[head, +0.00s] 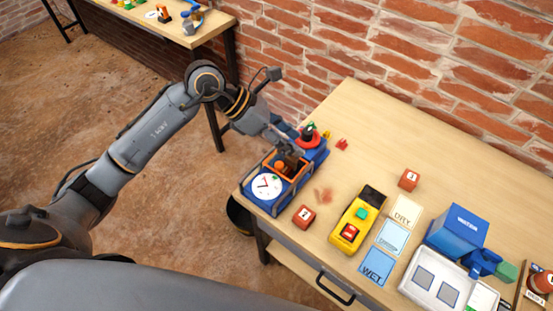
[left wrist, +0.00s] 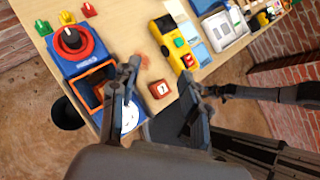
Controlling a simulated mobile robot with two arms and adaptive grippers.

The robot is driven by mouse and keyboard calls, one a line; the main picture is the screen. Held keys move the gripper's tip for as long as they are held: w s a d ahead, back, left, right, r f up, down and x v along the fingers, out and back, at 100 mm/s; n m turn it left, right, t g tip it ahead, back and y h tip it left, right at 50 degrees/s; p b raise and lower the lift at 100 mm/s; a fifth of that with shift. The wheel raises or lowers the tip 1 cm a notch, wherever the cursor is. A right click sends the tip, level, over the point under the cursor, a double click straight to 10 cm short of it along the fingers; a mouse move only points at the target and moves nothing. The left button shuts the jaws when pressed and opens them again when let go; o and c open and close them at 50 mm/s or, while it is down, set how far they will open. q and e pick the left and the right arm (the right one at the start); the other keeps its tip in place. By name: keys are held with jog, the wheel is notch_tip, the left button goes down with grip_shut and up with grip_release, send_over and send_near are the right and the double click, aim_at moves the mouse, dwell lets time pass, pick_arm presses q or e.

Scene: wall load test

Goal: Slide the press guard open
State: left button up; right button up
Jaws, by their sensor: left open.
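The blue press (head: 268,207) stands at the table's left end, with a white dial on its near side and a red ring with a black knob (head: 308,133) at its far end. The orange guard frame (head: 270,165) is in the press's middle, partly hidden by my gripper. My left gripper (head: 290,154) is over the guard in the head view. In the left wrist view, the open fingers (left wrist: 160,70) are apart with nothing between them; one overlaps the guard (left wrist: 88,80) and dial. I cannot tell whether it touches the guard. My right gripper does not show.
Red blocks (head: 304,216), a yellow device (head: 357,220), the DRY and WET cards (head: 376,266), a blue WATER box (head: 458,230) and a white tray (head: 436,284) lie to the right. A brick wall backs the table. The table's back middle is clear.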

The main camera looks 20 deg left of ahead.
pick_arm(q)
jog(key=w+a+f+y, duration=0.1)
jog(key=a+f+y, duration=0.1)
jog(key=a+y, duration=0.5)
jog(key=h+p, duration=0.2)
jog(key=p, duration=0.2)
send_near(279, 164)
jog(key=x, duration=0.8)
jog(key=shift+c, duration=0.2)
grip_shut()
